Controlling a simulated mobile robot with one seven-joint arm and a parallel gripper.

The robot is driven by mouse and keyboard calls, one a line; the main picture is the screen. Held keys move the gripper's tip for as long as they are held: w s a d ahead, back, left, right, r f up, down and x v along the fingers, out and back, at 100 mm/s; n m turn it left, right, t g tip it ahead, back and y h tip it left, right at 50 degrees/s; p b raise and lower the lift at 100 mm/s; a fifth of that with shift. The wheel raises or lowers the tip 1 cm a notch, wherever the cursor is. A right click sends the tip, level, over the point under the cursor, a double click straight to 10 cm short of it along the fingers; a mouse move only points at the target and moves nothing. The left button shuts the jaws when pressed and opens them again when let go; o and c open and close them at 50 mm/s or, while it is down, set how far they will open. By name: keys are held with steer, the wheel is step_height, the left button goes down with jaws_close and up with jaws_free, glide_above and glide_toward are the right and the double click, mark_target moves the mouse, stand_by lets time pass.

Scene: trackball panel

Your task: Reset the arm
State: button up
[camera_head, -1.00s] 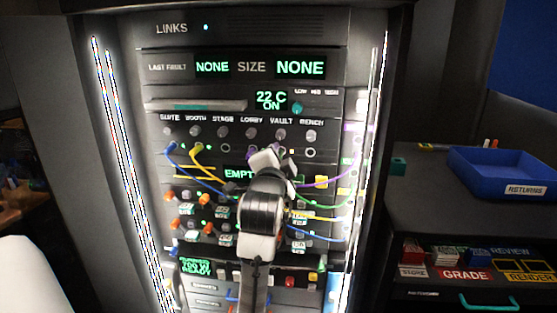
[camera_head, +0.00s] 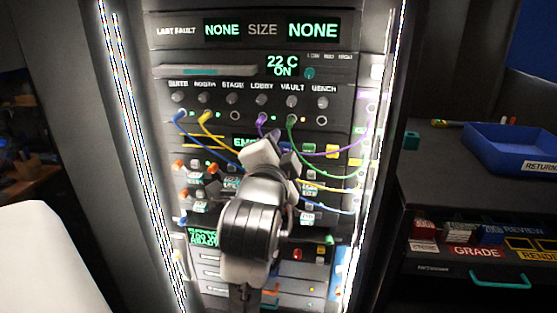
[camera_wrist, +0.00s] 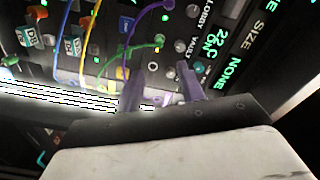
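My gripper (camera_head: 274,135) is in front of the rack panel, below the LOBBY and VAULT sockets. In the wrist view its two purple fingers (camera_wrist: 160,84) stand apart with nothing held between them; an empty socket shows past the gap. A green plug (camera_head: 291,120) sits in the VAULT socket and shows beyond the fingers in the wrist view (camera_wrist: 158,41). A purple plug (camera_head: 262,119) is in LOBBY, a yellow plug (camera_head: 205,118) in BOOTH and a blue plug (camera_head: 180,117) in SUITE. STAGE and BENCH are empty. My arm hides part of the lower panel.
Cables hang in loops across the panel, close to my gripper on the right. Bright light strips (camera_head: 386,120) edge the rack. At right, a blue returns tray (camera_head: 510,150) stands on a dark cabinet above small coloured boxes (camera_head: 490,234).

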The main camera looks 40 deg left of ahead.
steer(key=shift+v, duration=0.8)
